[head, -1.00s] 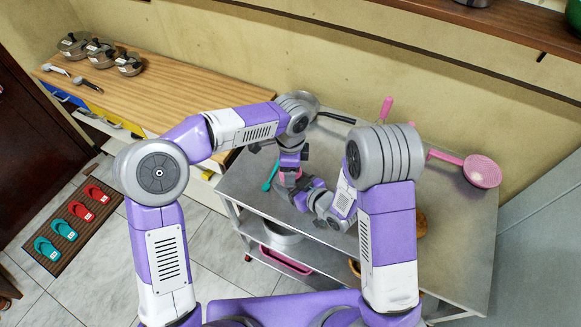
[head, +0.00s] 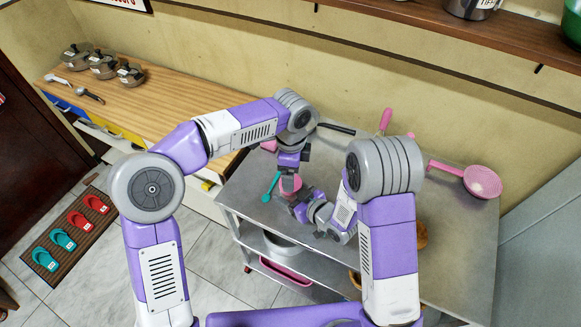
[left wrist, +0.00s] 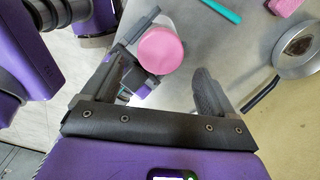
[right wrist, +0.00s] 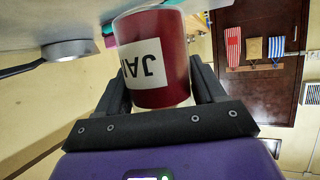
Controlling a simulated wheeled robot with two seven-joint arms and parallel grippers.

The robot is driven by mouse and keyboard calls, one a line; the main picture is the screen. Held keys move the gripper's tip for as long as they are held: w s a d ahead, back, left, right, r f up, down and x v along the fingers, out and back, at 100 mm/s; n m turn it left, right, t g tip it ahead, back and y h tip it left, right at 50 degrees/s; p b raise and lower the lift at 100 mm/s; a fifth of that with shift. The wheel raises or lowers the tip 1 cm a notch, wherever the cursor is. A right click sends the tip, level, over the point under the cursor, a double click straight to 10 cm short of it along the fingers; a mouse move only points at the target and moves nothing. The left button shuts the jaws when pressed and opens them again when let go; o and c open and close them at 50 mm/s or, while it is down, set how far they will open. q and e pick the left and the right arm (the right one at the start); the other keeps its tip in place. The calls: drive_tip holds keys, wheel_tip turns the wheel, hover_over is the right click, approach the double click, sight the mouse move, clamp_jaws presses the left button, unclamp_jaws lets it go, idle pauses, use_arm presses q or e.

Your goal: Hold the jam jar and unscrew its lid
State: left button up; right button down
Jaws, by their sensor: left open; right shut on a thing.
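The jam jar is red with a white label reading "JA..", upside down in the right wrist view (right wrist: 152,60). My right gripper (right wrist: 160,85) is shut on the jar and holds it over the metal table. In the left wrist view the jar's round pink lid (left wrist: 160,49) lies beyond and between the fingers of my left gripper (left wrist: 163,75). The left gripper is open and apart from the lid. In the head view the pink top (head: 291,183) shows just below my left gripper (head: 290,172), with my right gripper (head: 300,207) beside it; the contact there is too small to judge.
The metal table (head: 340,165) holds a teal utensil (head: 270,187), a pan (left wrist: 300,45), a pink block (left wrist: 285,6) and a pink strainer (head: 482,181). A wooden counter (head: 160,105) stands at left. The table's right part is mostly clear.

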sight(291, 195)
use_arm(q)
drive_tip(key=m, duration=0.1)
drive_tip(key=r+m, duration=0.1)
drive_tip(key=m, duration=0.3)
drive_tip(key=shift+r, duration=0.35)
drive_tip(key=m, duration=0.1)
drive_tip(key=r+m, duration=0.1)
drive_tip(key=shift+a+m, duration=0.1)
drive_tip(key=shift+m, duration=0.3)
wheel_tip(291, 195, down, 8)
drive_tip(key=shift+r, duration=0.15)
drive_tip(key=c, duration=1.1)
drive_tip(key=n, duration=0.4)
drive_tip(key=shift+r+n, duration=0.1)
drive_tip(key=shift+n, duration=0.3)
drive_tip(key=n, duration=0.3)
drive_tip(key=shift+n, duration=0.3)
